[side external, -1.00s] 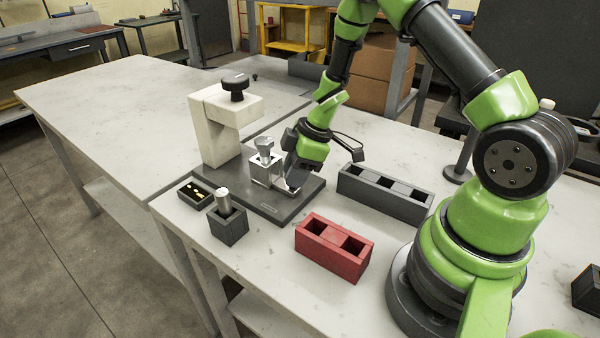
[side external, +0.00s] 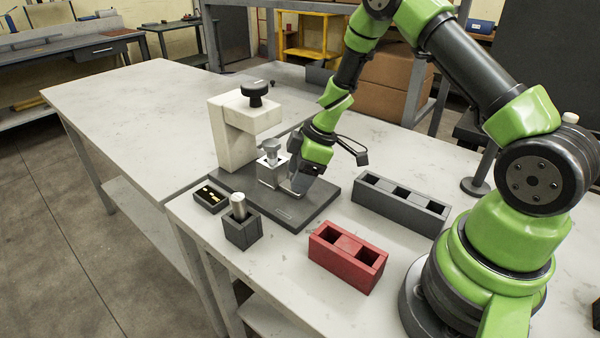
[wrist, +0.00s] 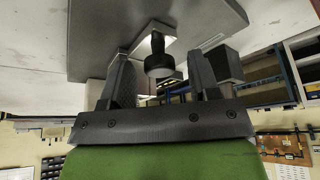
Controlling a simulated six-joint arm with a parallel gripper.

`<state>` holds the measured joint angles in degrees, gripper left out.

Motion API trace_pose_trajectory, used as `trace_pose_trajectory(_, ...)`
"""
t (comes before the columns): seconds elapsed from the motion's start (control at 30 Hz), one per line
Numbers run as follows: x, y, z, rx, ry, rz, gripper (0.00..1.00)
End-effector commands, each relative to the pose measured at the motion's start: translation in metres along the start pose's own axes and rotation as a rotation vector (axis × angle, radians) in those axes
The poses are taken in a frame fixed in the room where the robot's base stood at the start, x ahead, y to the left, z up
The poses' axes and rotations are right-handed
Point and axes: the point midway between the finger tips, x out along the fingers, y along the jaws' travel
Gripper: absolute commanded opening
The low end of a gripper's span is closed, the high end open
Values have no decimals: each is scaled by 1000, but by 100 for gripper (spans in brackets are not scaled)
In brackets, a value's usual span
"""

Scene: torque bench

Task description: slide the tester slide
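The tester is a white C-shaped stand (side external: 233,140) with a black knob (side external: 254,92) on its arm, on a dark grey base plate (side external: 308,208). Its slide is a silver block (side external: 270,174) with a grey bolt-like piece (side external: 270,150) standing upright in it, near the stand's overhang. My gripper (side external: 297,188) is low over the plate at the slide's right side, close against it; exact contact is hidden. In the wrist view my gripper (wrist: 160,78) has its fingers wide apart, with a dark round knob (wrist: 159,66) showing between them beyond.
A red two-slot block (side external: 347,257) and a long dark grey slotted block (side external: 401,203) stand to the right. A small dark holder with a metal cylinder (side external: 239,206) and a tray of brass-coloured pieces (side external: 211,197) stand at the plate's front left. The left table is clear.

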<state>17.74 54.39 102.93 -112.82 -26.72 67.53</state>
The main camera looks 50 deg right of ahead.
Motion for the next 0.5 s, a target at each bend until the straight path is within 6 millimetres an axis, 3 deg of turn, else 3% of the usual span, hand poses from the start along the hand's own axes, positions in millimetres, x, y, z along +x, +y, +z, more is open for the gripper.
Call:
trace_pose_trajectory(0.27,-11,1,0,1,2,2,56)
trace_pose_trajectory(0.5,-56,1,0,0,1,6,56)
